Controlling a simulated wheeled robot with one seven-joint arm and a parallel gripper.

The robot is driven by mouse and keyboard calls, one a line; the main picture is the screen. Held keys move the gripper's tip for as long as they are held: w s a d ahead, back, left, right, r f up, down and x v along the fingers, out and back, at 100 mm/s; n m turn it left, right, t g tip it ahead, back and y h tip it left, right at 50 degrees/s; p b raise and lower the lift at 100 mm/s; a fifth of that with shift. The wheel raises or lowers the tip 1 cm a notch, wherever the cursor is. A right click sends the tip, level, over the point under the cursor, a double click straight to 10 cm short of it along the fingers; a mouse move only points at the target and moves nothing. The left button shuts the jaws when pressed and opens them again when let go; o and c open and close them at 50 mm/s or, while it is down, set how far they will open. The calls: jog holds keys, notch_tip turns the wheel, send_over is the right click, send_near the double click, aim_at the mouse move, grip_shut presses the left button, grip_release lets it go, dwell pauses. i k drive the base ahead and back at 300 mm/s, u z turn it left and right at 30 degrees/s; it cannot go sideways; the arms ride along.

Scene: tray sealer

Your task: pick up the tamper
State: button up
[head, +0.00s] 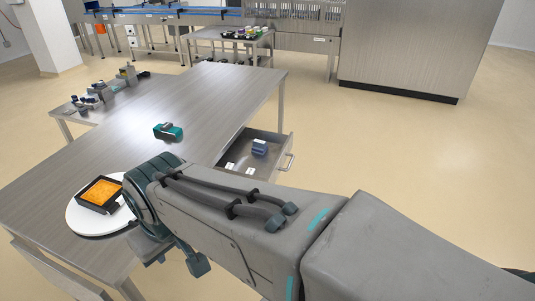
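A teal block with a dark grip-like top (168,131), possibly the tamper, lies on the metal table (215,85) near its middle. A smaller blue-grey block (260,147) sits in the open drawer (236,156) at the table's right side; I cannot tell for certain which of the two is the tamper. My arm reaches in from the lower right. My gripper (176,261) is low at the left end of the arm, by the table's near edge and apart from both blocks. Its fingers are partly hidden by my wrist, so their opening is unclear.
A black tray of orange food (100,192) stands on a round white plate (78,218) on the near left of the table, close to my wrist. A side table at the left (68,113) holds small devices. The floor at right is clear.

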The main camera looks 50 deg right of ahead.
aim_at(260, 147)
jog(key=u, duration=1.05)
jog(key=i, duration=0.8)
jog(key=z, duration=2.95)
jog(key=i, duration=0.5)
jog(key=z, duration=1.05)
jog(key=i, duration=1.9)
